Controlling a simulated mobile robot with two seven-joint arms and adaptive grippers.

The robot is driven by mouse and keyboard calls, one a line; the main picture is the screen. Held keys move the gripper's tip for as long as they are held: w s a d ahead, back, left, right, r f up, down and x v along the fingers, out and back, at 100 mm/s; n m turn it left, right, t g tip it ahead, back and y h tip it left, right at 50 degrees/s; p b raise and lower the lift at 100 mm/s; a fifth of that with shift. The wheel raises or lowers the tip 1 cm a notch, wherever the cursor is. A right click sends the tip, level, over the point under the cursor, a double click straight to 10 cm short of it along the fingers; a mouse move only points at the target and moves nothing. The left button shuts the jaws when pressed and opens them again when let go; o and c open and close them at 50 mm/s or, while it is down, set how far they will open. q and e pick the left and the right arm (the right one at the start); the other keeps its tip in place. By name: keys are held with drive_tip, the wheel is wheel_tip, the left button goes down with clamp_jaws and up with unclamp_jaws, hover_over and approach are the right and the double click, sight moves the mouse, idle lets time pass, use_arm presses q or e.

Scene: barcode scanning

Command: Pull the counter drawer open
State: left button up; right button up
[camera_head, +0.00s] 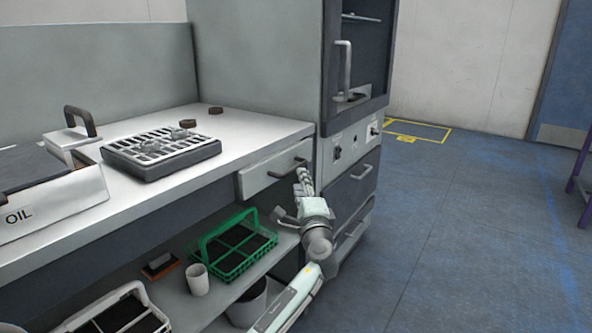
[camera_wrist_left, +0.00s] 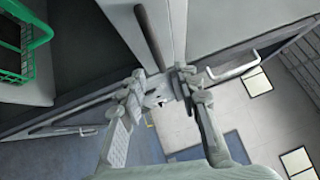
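The counter drawer (camera_head: 259,179) is a pale front panel under the right end of the white counter, and it looks closed or nearly so. Its dark bar handle (camera_head: 287,170) shows on the front. My left gripper (camera_head: 304,181) is just at the right end of this handle. In the left wrist view, a dark bar (camera_wrist_left: 150,38), which looks like the handle, reaches down to the fingertips of my left gripper (camera_wrist_left: 161,82). The fingers are apart there; whether they touch the bar I cannot tell. My right gripper is not in view.
A green basket (camera_head: 232,262), a white cup (camera_head: 197,280) and a bin (camera_head: 246,306) are below the counter. A grey cabinet with drawers (camera_head: 354,187) stands right of my gripper. A grey rack tray (camera_head: 160,152) sits on the counter.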

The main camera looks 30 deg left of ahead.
sight(296, 167)
use_arm(q)
drive_tip(key=x, duration=0.7)
drive_tip(key=shift+w+a, duration=0.1)
drive_tip(key=shift+a, duration=0.1)
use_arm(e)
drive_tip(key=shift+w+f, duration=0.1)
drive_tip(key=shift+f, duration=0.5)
use_arm(q)
clamp_jaws()
